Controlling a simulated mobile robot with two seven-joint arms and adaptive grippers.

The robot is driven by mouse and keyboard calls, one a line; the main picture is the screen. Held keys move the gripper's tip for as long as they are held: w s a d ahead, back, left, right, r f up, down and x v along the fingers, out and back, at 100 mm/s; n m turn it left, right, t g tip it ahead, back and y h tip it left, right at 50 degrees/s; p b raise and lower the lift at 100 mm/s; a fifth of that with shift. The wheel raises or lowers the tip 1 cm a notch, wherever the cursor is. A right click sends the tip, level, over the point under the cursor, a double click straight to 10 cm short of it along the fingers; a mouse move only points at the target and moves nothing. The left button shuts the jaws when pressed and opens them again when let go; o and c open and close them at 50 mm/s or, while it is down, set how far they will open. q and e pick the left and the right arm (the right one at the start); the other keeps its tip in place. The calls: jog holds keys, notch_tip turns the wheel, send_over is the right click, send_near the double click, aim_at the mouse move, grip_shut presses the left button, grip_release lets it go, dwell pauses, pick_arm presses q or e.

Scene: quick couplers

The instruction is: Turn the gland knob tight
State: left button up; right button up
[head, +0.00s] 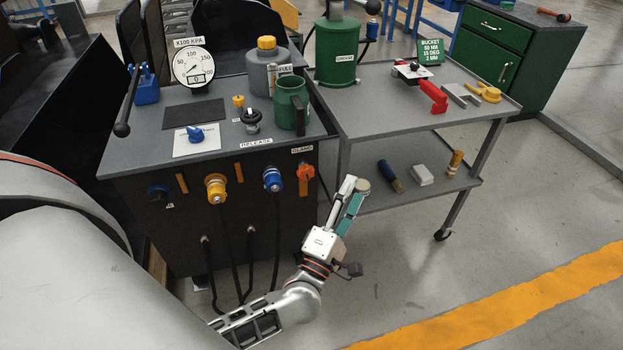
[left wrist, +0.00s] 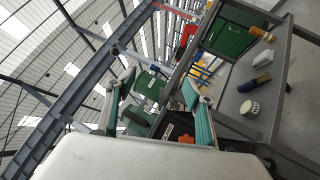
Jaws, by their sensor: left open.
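The gland knob (head: 306,172) is an orange knob on the front face of the dark bench, at its right end under the GLAND label (head: 302,150). In the left wrist view the orange knob (left wrist: 187,139) shows low, partly hidden behind a finger. My left gripper (head: 353,187) is open and empty, to the right of the knob and apart from it. Its teal-padded fingers (left wrist: 155,88) stand spread in the left wrist view. My right gripper is not in view.
Blue (head: 272,179) and yellow (head: 215,187) couplers with hanging hoses sit left of the knob. A green jug (head: 291,103) stands on the bench top above. A grey cart (head: 390,122) stands to the right, with small parts on its lower shelf. Open floor lies in front.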

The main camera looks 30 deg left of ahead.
pick_arm(q)
jog(key=w+a+f+n+g+y+b, duration=0.2)
jog(key=w+a+f+n+y, duration=0.2)
jog(key=a+n+y, duration=0.55)
jog(key=n+g+y+b, duration=0.3)
jog(key=n+g, duration=0.5)
jog(key=n, duration=0.8)
send_near(307, 177)
jog(key=x, duration=0.4)
jog(key=shift+a+r+h, duration=0.1)
jog(key=shift+r+h, duration=0.1)
jog(key=shift+h, duration=0.05)
jog(key=x, duration=0.6)
jog(key=shift+s+b, duration=0.1)
jog(key=shift+b, duration=0.3)
jog(key=shift+x, duration=0.75)
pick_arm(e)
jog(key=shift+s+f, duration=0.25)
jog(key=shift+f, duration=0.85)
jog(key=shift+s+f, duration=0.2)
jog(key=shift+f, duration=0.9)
pick_arm(q)
jog(key=c, duration=1.1)
